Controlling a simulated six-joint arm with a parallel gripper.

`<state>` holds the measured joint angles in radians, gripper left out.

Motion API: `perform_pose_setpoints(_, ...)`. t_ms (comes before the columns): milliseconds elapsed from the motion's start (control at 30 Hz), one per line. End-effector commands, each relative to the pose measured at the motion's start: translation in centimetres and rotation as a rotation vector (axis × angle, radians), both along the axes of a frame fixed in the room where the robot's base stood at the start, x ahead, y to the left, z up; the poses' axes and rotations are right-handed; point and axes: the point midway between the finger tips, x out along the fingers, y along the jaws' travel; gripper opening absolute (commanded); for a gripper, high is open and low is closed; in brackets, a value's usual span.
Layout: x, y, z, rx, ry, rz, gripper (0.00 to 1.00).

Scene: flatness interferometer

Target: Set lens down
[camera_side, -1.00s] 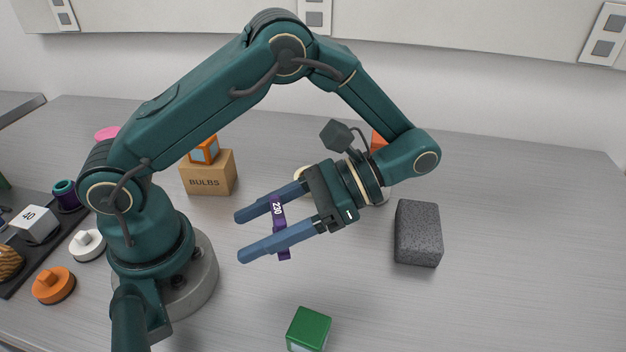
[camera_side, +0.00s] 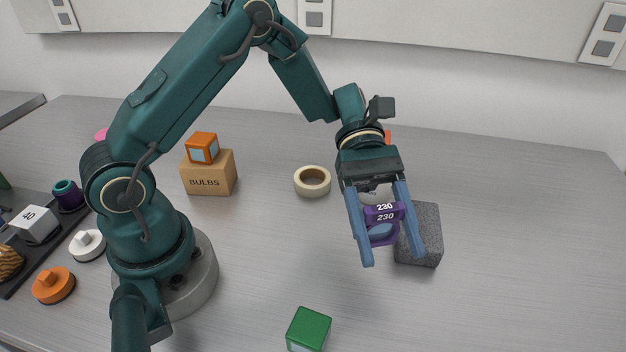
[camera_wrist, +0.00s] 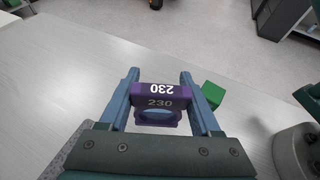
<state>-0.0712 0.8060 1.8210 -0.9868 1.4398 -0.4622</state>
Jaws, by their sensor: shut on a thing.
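The lens is a clear disc in a purple mount marked 230 (camera_side: 384,213). My gripper (camera_side: 387,240) is shut on the purple mount and points downward, in front of a dark grey speckled block. The lens is held between the two blue fingers, and in the side view it overlaps the left edge of the block. The lens mount also shows in the wrist view (camera_wrist: 160,96), between the fingers, with the lens opening partly visible. I cannot tell how high the lens is above the table.
The grey block (camera_side: 428,236) stands just right of my gripper. A tape roll (camera_side: 312,181), a BULBS box (camera_side: 209,181) with an orange cube (camera_side: 202,148) on top, and a green cube (camera_side: 309,329) stand apart. The table to the right is clear.

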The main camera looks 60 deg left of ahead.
Motion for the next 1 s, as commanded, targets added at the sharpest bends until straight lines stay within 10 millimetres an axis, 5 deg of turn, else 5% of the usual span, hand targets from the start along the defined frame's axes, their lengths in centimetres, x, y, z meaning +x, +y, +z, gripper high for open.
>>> perform_pose_setpoints(333,-1.7,-5.9,-3.7,0.0,0.003,-0.006,0.09)
perform_pose_setpoints(767,-1.8,-6.4,-7.7,0.0,0.001,-0.003,0.09)
perform_pose_setpoints(1000,-1.8,-6.3,-8.0,-0.001,-0.002,-0.002,0.09)
